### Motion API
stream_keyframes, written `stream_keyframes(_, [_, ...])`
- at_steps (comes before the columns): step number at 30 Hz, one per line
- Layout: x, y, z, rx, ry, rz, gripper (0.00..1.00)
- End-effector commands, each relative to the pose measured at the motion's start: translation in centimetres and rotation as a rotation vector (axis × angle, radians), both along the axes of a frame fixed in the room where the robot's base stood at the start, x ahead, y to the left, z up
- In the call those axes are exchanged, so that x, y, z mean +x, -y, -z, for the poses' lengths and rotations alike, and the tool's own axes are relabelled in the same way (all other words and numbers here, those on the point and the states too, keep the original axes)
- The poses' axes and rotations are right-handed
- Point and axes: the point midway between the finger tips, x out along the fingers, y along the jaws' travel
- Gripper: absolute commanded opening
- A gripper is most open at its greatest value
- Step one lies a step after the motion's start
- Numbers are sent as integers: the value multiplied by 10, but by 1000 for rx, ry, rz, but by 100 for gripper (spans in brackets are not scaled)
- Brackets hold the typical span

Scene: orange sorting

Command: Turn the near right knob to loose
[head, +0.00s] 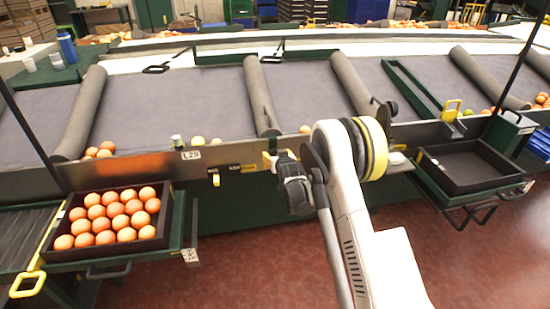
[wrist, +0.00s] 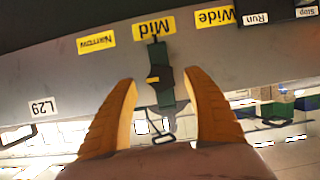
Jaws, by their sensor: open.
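My gripper (head: 278,158) is at the front panel of the sorting line in the head view. In the wrist view my gripper (wrist: 161,77) is open, with yellow-orange fingers on either side of a dark green lever (wrist: 166,92) with a yellow mark. The lever lies between the fingertips; I cannot tell whether they touch it. Upside-down labels read Narrow (wrist: 96,42), Mid (wrist: 154,27) and Wide (wrist: 215,17); the lever is by Mid. No label reading loose is legible.
A crate of oranges (head: 163,217) stands on a green stand at the left. An empty black tray (head: 465,160) is at the right. Grey conveyor lanes (head: 190,100) with rollers lie behind the panel. The red floor in front is clear.

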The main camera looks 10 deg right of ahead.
Motion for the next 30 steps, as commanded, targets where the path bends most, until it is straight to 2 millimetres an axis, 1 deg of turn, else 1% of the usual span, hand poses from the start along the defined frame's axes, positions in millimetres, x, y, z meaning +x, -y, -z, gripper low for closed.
stream_keyframes(1, [7, 0, 6, 0, 0, 0, 59])
stream_keyframes(6, [22, 0, 10, 0, 0, 0, 59])
stream_keyframes(15, [25, 0, 9, 0, 0, 0, 59])
stream_keyframes(16, [25, 0, 9, 0, 0, 0, 57])
stream_keyframes(17, [25, 0, 9, 0, 0, 0, 48])
stream_keyframes(18, [25, 0, 9, 0, 0, 0, 36])
stream_keyframes(20, [25, 0, 9, 0, 0, 0, 18])
stream_keyframes(21, [25, 0, 9, 0, 0, 0, 6])
stream_keyframes(30, [25, 0, 9, -7, 0, 0, 5])
